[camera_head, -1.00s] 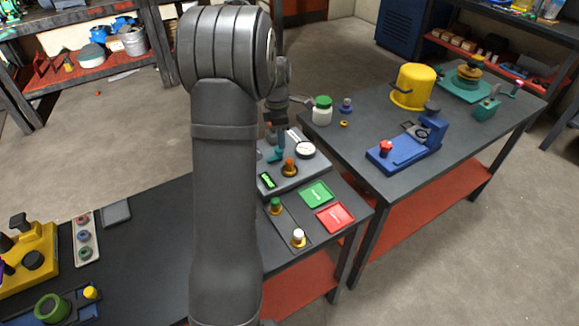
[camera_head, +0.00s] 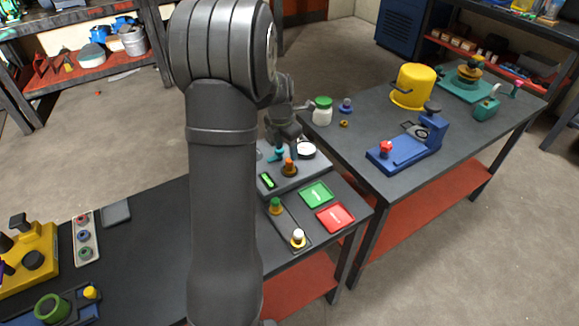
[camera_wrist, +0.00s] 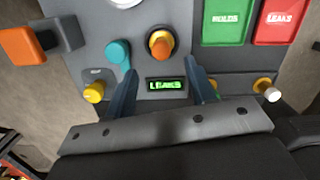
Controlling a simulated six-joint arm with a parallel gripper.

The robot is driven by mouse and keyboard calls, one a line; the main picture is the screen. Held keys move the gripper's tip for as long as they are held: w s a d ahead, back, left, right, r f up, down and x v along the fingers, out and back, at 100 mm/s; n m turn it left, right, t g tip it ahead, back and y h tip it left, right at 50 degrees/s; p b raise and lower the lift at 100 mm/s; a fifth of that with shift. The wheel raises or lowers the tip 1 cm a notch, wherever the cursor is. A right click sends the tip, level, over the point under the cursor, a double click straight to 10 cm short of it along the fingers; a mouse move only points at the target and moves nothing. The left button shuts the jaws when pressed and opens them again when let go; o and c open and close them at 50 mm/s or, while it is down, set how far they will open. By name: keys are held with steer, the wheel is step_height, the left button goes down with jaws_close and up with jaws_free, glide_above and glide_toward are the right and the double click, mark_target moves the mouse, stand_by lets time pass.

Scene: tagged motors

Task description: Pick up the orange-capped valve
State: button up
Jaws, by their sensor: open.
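The orange-capped valve (camera_head: 289,166) stands upright on the grey test station, beside a teal lever (camera_head: 277,154). In the wrist view the valve (camera_wrist: 161,43) shows an orange cap over a brass-coloured body. My gripper (camera_wrist: 160,66) is open and empty. Its two dark fingers point toward the valve, with the valve just beyond the tips and roughly centred between them. In the head view my wrist hangs above and behind the valve and covers part of the gauge (camera_head: 306,151); the fingertips are hard to make out there.
A green display (camera_wrist: 166,85) reads "LEAKS". A yellow knob (camera_wrist: 94,92) is nearby. A green tray (camera_head: 316,193) and red tray (camera_head: 335,216) lie to the right. A green-capped valve (camera_head: 276,206) and white-capped valve (camera_head: 298,238) stand in front. An orange block (camera_wrist: 21,46) sticks out at left.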

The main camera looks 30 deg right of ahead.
mark_target(289, 160)
steer(key=f, duration=0.2)
steer(key=d+f, duration=0.1)
steer(key=f, duration=0.4)
steer(key=shift+d+f, duration=0.1)
steer(key=shift+d, duration=0.05)
jaws_close()
